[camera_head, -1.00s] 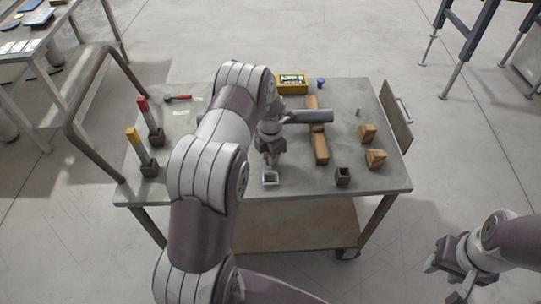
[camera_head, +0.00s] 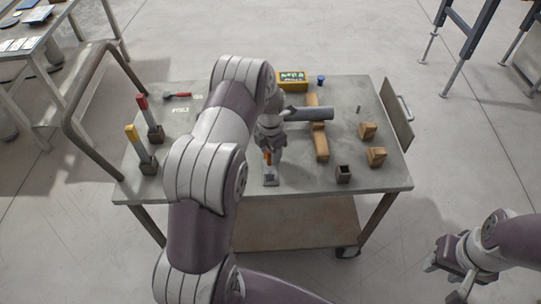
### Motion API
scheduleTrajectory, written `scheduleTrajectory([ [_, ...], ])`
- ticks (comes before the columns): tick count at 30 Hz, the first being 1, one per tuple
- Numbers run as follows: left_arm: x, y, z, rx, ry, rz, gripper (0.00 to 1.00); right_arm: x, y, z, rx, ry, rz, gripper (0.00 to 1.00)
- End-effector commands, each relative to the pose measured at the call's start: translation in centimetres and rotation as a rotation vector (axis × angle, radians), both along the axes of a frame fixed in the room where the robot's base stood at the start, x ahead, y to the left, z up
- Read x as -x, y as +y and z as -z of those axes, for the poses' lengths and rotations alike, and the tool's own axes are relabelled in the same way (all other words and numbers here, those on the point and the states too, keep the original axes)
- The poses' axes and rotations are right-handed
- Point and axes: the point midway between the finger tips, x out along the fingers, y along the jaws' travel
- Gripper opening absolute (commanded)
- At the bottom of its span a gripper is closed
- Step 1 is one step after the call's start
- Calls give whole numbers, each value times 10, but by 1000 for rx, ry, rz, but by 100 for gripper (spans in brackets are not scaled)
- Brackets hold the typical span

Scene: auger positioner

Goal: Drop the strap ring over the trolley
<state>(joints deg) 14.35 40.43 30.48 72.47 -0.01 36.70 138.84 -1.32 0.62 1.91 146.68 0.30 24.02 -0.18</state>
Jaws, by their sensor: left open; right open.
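The trolley (camera_head: 233,194) is a grey-topped wheeled cart with a lower shelf. I cannot make out a strap ring. My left gripper (camera_head: 270,160) is low over the front middle of the trolley top, at a small pale grey square piece (camera_head: 270,182). A small orange part (camera_head: 267,157) shows at its fingers; its shape is mostly hidden. The jaws are open, and I cannot tell whether they touch it. My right gripper (camera_head: 447,268) is open and empty over the floor, right of the trolley.
Red (camera_head: 143,104) and yellow (camera_head: 133,136) handled pieces stand in dark blocks at left. A grey cylinder (camera_head: 310,114) lies across wooden blocks (camera_head: 320,143). A dark open socket (camera_head: 343,173) and two wooden blocks (camera_head: 376,156) are at right. A yellow box (camera_head: 291,81) stands behind.

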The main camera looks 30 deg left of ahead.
Motion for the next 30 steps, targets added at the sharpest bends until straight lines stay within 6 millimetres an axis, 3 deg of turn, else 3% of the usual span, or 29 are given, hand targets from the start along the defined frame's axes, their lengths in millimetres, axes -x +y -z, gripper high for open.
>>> scheduleTrajectory([
  [6,-1,0,-62,-2,-5,0,51,0,0,2,0,0,0,43],
  [12,-1,0,-97,-1,-3,0,51,0,0,2,0,0,0,43],
  [30,0,0,-103,0,-1,0,51,0,0,2,0,0,0,43],
])
